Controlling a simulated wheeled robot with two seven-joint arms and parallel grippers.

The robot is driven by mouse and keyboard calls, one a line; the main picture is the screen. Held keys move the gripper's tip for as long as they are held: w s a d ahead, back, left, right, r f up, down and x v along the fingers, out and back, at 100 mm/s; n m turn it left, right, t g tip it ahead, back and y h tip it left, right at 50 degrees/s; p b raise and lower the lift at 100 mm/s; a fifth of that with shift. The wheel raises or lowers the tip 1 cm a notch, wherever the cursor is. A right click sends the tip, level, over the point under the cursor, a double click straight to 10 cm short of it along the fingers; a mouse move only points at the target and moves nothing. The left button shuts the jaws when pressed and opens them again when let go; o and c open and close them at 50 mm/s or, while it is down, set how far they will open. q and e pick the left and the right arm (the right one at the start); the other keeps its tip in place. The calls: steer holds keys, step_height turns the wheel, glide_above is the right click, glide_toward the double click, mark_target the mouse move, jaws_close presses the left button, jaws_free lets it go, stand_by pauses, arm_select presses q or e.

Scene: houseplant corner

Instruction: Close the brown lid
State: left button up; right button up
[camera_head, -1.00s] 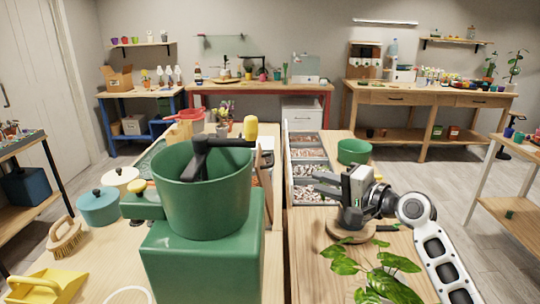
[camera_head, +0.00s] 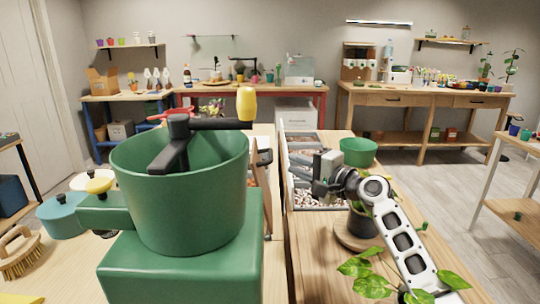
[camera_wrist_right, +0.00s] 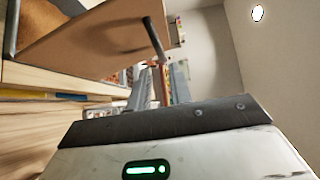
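The brown lid (camera_wrist_right: 90,42) stands tilted up in the right wrist view, a flat board with a dark bar handle (camera_wrist_right: 154,38) on its face. In the head view only a narrow part of the lid (camera_head: 262,160) shows, right of the green bucket, which hides the rest. My right gripper (camera_head: 296,163) points left over the trays, a little right of the lid. Its two fingers (camera_wrist_right: 161,88) look apart, with the handle's near end close in front of them. I cannot tell whether they touch it. My left gripper is not in view.
A large green machine with a bucket (camera_head: 190,210) blocks the centre left. A potted plant on a round wooden board (camera_head: 350,236) stands under my right forearm. A green bowl (camera_head: 358,152) sits behind my right wrist. Trays of pebbles (camera_head: 312,196) lie below the gripper.

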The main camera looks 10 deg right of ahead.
mark_target(270, 152)
steer(key=b+x, duration=0.1)
steer(key=x, duration=0.8)
steer(key=shift+w+a+f, duration=0.1)
steer(key=shift+w, duration=0.05)
jaws_close()
